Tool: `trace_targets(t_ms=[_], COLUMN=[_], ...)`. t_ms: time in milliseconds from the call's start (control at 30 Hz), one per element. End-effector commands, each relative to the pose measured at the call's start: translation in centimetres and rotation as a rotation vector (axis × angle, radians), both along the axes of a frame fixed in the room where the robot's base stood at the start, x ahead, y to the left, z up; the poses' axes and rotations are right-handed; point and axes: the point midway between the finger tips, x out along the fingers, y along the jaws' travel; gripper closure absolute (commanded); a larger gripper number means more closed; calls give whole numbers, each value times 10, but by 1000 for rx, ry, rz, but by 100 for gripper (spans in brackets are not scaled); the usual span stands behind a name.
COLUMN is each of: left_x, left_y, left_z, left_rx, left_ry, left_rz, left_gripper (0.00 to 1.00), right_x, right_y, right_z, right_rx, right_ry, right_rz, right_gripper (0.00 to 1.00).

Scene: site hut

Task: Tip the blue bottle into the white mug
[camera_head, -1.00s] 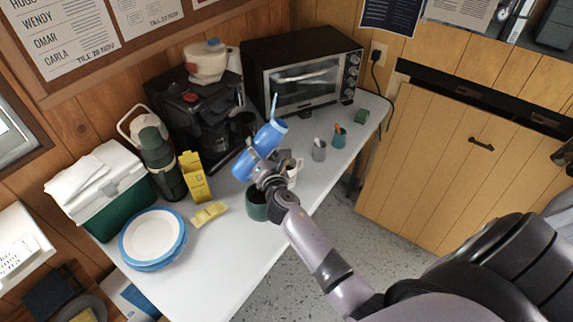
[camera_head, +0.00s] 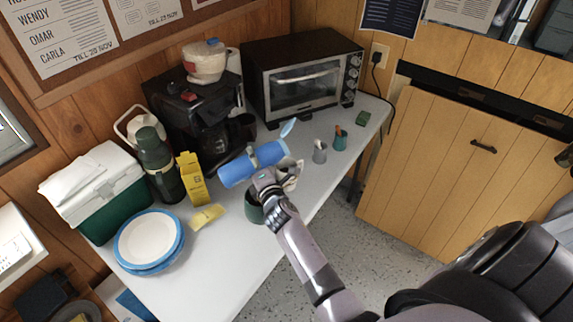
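The blue bottle (camera_head: 236,171) is held above the table, tilted close to level, with its light blue open lid (camera_head: 288,128) at the right end. My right gripper (camera_head: 259,166) is shut around the middle of the bottle. The white mug (camera_head: 294,174) stands on the table just right of the gripper, partly hidden by it and below the bottle's right end. I cannot tell whether anything flows from the bottle. My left gripper is not in view.
A dark green mug (camera_head: 254,208) stands close below my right gripper. A grey cup (camera_head: 320,152) and a teal cup (camera_head: 340,140) stand to the right. A yellow carton (camera_head: 192,180), flask (camera_head: 158,166), plates (camera_head: 149,240) and cool box (camera_head: 112,208) are left.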

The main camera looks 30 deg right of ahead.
Motion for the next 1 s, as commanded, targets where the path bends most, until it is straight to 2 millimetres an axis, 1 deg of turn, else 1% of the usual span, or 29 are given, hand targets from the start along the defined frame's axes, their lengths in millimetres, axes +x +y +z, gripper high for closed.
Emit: trace_targets(t_ms=[700,1000], left_x=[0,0], left_y=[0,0], left_z=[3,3], left_rx=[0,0], left_ry=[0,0], left_rz=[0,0], left_gripper=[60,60], right_x=[1,1], right_y=[2,2], right_z=[2,2], right_rx=[100,111], right_ry=[-22,-24], right_rz=[1,1], right_gripper=[92,92])
